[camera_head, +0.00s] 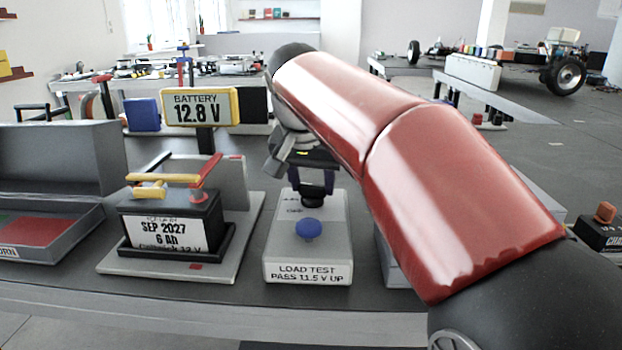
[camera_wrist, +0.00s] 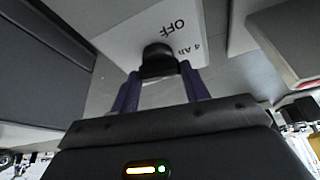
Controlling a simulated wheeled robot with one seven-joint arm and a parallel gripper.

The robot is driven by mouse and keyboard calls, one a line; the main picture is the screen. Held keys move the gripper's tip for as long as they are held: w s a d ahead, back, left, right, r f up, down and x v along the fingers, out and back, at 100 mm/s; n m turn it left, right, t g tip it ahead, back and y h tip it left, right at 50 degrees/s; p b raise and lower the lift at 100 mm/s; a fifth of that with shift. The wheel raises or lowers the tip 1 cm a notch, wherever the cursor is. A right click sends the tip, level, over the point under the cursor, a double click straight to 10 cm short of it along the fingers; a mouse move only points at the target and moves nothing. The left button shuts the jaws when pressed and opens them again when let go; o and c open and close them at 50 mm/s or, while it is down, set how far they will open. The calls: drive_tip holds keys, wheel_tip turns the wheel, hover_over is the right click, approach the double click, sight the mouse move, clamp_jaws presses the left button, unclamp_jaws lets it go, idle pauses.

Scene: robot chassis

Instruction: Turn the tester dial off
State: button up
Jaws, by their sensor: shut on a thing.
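The tester (camera_head: 280,245) is a pale box labelled "LOAD TEST PASS 11.5 V UP", with a blue round knob (camera_head: 308,229) on its front part. My gripper (camera_head: 314,190) reaches down over the back of its top. In the wrist view, my gripper (camera_wrist: 160,71) is shut on a black dial (camera_wrist: 157,52), with a purple finger on each side. The tester's top (camera_wrist: 125,40) shows there with "OFF" and "4 A" printed beside the dial. The dial's pointer cannot be made out. The battery display (camera_head: 200,107) reads 12.8 V.
A black battery (camera_head: 170,225) with red and yellow clamps stands on a tray left of the tester. An open grey case (camera_head: 60,160) is at the far left. My red arm covers the right side of the bench. Bare bench lies in front of the tester.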

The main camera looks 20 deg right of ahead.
drive_tip(key=n+y, duration=0.1)
drive_tip(key=n, duration=0.2)
drive_tip(key=n+y+p, duration=0.1)
drive_tip(key=n, duration=0.2)
drive_tip(key=shift+d+r+t, duration=0.1)
drive_tip(key=shift+d+t, duration=0.1)
drive_tip(key=shift+t, duration=0.1)
drive_tip(key=n+y, duration=0.2)
drive_tip(key=n, duration=0.3)
drive_tip(key=shift+d+p, duration=0.1)
drive_tip(key=shift+p, duration=0.3)
drive_tip(key=o, duration=1)
drive_tip(key=v, duration=0.7)
drive_tip(key=shift+d+r, duration=0.15)
drive_tip(key=shift+r, duration=0.15)
